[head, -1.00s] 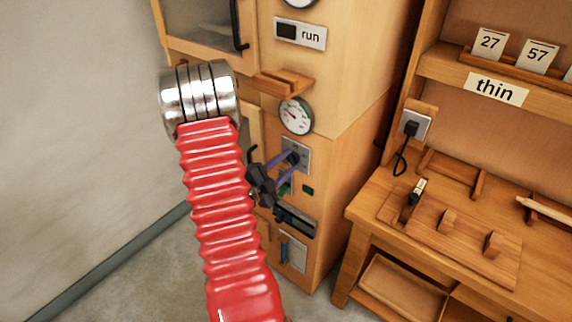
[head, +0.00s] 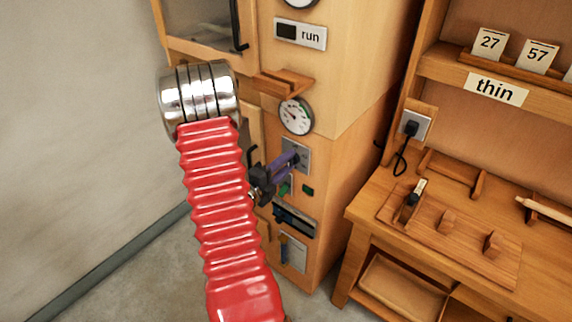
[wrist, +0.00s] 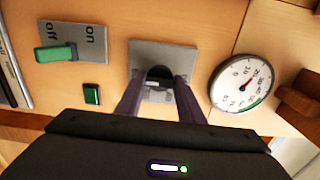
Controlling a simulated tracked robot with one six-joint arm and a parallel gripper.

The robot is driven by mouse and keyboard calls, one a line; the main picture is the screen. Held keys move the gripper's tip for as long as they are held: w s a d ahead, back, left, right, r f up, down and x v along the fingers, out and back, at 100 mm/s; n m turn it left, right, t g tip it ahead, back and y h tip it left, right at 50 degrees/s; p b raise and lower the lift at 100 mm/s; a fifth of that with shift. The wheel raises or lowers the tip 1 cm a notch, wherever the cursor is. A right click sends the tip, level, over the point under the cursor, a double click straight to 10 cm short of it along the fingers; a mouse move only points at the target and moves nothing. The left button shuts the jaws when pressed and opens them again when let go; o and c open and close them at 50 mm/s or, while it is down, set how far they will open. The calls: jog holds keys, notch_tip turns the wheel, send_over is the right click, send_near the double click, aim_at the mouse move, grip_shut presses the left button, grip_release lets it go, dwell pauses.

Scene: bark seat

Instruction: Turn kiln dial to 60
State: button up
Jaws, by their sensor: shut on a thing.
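The kiln dial is a dark round knob (wrist: 160,74) on a grey plate (wrist: 150,54) on the kiln's wooden front. My gripper (wrist: 160,82) is shut on the knob, with a purple finger on each side of it. In the head view my gripper (head: 292,158) reaches the same plate from the left. The fingers and gripper body hide most of the dial's markings, so its setting cannot be read.
A green on/off switch (wrist: 55,53) and a small green light (wrist: 91,94) sit beside the dial plate. A wooden ledge (head: 284,83) juts out above the gauge. A workbench (head: 450,230) stands at the right. A "run" sign (head: 300,33) is higher up.

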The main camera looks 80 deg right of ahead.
jog(key=shift+w+f, duration=0.1)
jog(key=shift+f, duration=0.1)
jog(key=o, duration=1.1)
jog(key=shift+r, duration=0.1)
jog(key=shift+c, duration=0.2)
jog(key=shift+a, duration=0.15)
jog(key=v, duration=1.3)
jog(key=shift+w+a, duration=0.15)
jog(key=shift+a, duration=0.1)
